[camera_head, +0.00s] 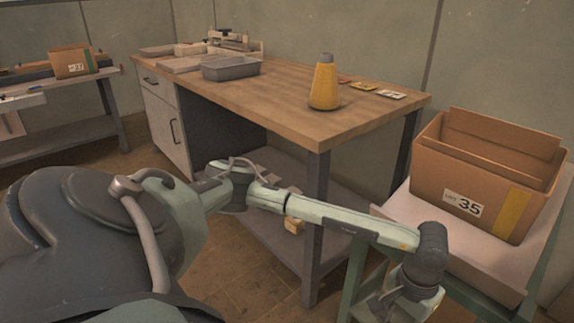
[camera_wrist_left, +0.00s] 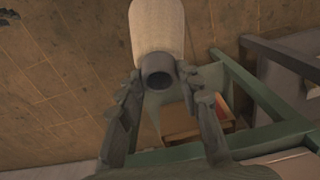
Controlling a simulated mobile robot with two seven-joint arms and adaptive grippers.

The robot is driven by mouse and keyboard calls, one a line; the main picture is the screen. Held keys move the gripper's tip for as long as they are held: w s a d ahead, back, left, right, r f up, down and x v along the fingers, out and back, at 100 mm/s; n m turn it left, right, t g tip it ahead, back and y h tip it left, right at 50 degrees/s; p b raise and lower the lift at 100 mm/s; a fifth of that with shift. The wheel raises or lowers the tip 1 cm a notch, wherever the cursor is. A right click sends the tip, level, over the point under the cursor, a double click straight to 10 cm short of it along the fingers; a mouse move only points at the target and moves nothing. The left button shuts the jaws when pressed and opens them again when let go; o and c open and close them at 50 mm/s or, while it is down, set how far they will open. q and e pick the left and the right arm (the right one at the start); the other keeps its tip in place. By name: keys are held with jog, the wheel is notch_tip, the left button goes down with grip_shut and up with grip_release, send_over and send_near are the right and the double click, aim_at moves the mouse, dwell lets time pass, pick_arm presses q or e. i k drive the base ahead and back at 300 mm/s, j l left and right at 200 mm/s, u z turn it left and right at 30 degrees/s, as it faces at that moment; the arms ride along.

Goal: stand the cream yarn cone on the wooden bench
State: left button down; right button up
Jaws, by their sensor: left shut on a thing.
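The cream yarn cone (camera_wrist_left: 157,28) is in the left wrist view, with a dark hollow tube end (camera_wrist_left: 157,70) facing my camera. My left gripper (camera_wrist_left: 161,82) is shut on it, with a finger on either side of the tube end. In the head view my left arm reaches across to the lower right; the fingers and the cream cone cannot be made out there. The wooden bench (camera_head: 290,115) stands in the middle of the head view, beyond my arm. My right gripper is not in view.
A yellow cone (camera_head: 325,83) stands on the bench near its right end, with small cards (camera_head: 390,94) behind it. A grey tray (camera_head: 231,68) sits further left. The front right bench top is clear. A cardboard box (camera_head: 485,175) sits on a green-framed table at right.

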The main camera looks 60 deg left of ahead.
aim_at(289, 96)
jog(key=j+u, duration=0.15)
jog(key=j, duration=3.1)
jog(key=k, duration=0.05)
